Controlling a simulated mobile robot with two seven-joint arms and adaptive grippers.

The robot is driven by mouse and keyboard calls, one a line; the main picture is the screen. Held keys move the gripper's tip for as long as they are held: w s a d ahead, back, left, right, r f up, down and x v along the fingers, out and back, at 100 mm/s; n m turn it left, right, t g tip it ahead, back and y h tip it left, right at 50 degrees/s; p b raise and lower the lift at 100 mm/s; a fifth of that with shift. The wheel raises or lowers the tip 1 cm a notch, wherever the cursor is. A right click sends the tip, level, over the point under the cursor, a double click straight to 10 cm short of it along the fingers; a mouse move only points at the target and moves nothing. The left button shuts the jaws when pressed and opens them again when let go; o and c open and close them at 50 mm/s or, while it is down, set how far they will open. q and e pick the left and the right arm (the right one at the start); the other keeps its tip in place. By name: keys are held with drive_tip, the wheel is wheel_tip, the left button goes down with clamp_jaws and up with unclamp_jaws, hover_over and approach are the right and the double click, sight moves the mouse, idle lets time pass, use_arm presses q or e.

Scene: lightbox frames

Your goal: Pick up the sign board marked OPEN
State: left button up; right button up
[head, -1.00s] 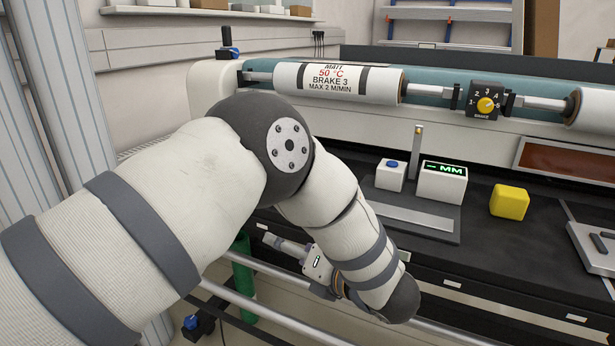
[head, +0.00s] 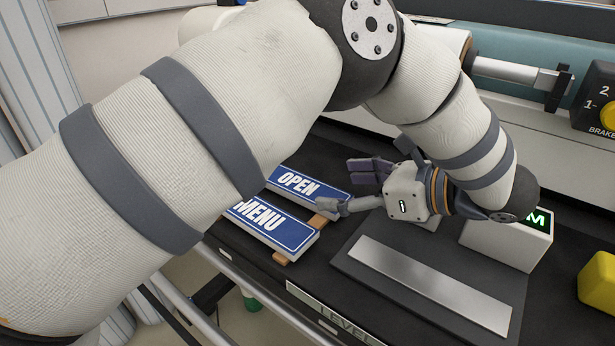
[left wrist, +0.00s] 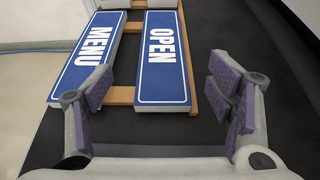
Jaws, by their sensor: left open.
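The blue OPEN sign board (head: 305,186) with white letters lies flat on wooden strips on the black bench, partly hidden by my left arm in the head view. In the left wrist view the OPEN board (left wrist: 163,62) lies ahead, between the lines of the open fingers. The blue MENU board (head: 274,232) lies beside it, nearer the bench's front edge; it also shows in the left wrist view (left wrist: 88,58). My left gripper (head: 345,187) is open and empty, its fingers apart at the right end of the OPEN board. My right gripper is out of view.
A metal plate (head: 428,282) on a dark base lies right of the boards. A white display box (head: 507,240) and a yellow block (head: 599,283) stand further right. Wooden strips (left wrist: 122,95) run under both boards. The bench front edge is close to MENU.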

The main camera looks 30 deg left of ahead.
sight(298, 183)
use_arm(q)
drive_tip(key=b+x, duration=0.1)
drive_tip(key=x, duration=0.7)
drive_tip(key=shift+a+f, duration=0.25)
drive_tip(key=shift+a, duration=0.05)
drive_tip(key=shift+w+a, duration=0.1)
drive_tip(key=shift+a, duration=0.05)
drive_tip(key=shift+r, duration=0.15)
drive_tip(key=shift+c, duration=0.2)
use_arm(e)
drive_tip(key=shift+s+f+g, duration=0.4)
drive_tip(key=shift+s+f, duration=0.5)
use_arm(q)
drive_tip(key=c, duration=1.3)
